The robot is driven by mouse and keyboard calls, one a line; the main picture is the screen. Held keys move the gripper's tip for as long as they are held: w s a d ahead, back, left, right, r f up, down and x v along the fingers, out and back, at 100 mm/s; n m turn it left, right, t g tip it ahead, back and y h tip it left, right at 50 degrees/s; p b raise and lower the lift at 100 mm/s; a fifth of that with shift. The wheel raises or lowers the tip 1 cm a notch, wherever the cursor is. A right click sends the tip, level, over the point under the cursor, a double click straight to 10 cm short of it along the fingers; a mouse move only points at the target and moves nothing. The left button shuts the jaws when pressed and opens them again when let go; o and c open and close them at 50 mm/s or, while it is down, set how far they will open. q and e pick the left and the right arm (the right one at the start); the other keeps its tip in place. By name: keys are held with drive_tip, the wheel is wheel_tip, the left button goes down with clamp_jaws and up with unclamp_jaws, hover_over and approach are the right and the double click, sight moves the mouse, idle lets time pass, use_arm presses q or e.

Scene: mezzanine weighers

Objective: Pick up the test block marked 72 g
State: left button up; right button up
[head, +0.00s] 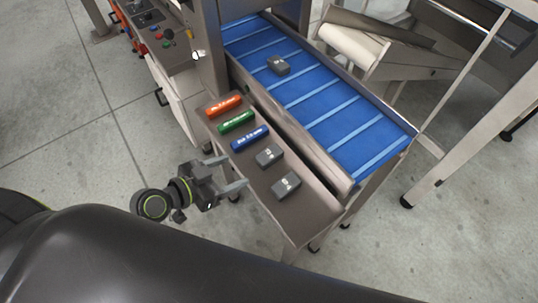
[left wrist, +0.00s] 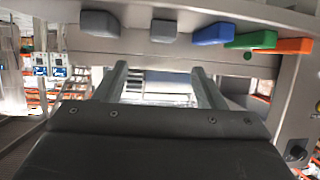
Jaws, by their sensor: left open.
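Dark grey test blocks with white markings too small for me to read show in the head view. One block (head: 278,65) lies on the blue conveyor belt. Two more, an upper block (head: 270,156) and a lower block (head: 286,186), lie on the metal side shelf (head: 310,208). My left gripper (head: 238,171) is open and empty, just left of the shelf, apart from the blocks. In the left wrist view its fingers (left wrist: 160,68) are spread, with two grey blocks (left wrist: 100,23) (left wrist: 164,31) above them. I cannot tell which block is marked 72 g. My right gripper is out of view.
The blue belt (head: 340,112) runs beside the shelf, behind a raised metal rail. A metal frame stands at right. Floor at left is clear.

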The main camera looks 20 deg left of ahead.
use_arm(q)
approach(268, 154)
drive_tip(key=p+x, duration=0.1)
drive_tip(key=x, duration=0.4)
drive_tip(key=shift+d+f, duration=0.15)
drive_tip(key=shift+d, duration=0.15)
drive_tip(key=shift+p+x, duration=0.35)
drive_tip(key=shift+x, duration=2.4)
drive_tip(key=shift+w+a, duration=0.1)
drive_tip(key=shift+a, duration=0.1)
drive_tip(key=c, duration=1.1)
